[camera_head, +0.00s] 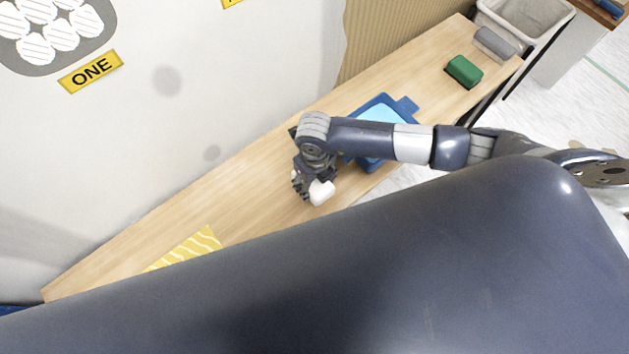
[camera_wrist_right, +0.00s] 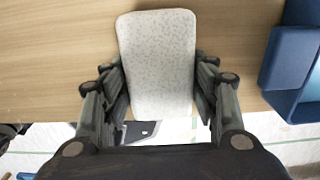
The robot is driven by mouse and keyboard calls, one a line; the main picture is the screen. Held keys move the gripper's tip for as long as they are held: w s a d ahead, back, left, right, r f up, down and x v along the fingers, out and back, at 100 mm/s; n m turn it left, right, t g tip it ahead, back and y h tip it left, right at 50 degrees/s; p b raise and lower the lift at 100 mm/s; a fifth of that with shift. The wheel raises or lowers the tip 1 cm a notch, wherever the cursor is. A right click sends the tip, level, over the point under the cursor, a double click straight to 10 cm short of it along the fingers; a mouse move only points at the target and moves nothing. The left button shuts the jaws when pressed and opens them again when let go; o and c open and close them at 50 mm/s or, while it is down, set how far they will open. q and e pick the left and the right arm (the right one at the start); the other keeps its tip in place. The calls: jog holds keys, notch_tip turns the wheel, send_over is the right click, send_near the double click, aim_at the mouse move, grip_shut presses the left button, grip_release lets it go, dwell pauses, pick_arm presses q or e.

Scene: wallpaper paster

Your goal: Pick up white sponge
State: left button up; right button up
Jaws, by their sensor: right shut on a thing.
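The white sponge (camera_head: 321,192) shows at the fingertips of my right gripper (camera_head: 309,186) in the head view, over the wooden table. In the right wrist view the sponge (camera_wrist_right: 157,62) is a pale speckled block with rounded corners. It sits between the two fingers of my right gripper (camera_wrist_right: 158,90), which is shut on it. Whether the sponge touches the tabletop I cannot tell. My left gripper is not in view.
A blue tray (camera_head: 408,105) with light blue content lies beside my right arm; its edge shows in the wrist view (camera_wrist_right: 289,62). A green block (camera_head: 463,70) and a grey block (camera_head: 494,43) lie at the table's far end. A yellow wavy-patterned sheet (camera_head: 187,248) lies left.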

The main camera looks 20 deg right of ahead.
notch_tip(320, 180, up, 2)
jog(key=shift+w+r, duration=0.1)
jog(key=shift+r, duration=0.05)
jog(key=s+a, duration=0.3)
jog(key=s, duration=0.1)
jog(key=s+a+r+b, duration=0.1)
jog(key=s+a, duration=0.2)
jog(key=s, duration=0.1)
jog(key=s+a+b, duration=0.1)
jog(key=s+a, duration=0.3)
jog(key=shift+s+r, duration=0.3)
jog(key=shift+r, duration=0.1)
jog(key=o, duration=0.4)
jog(key=c, duration=0.5)
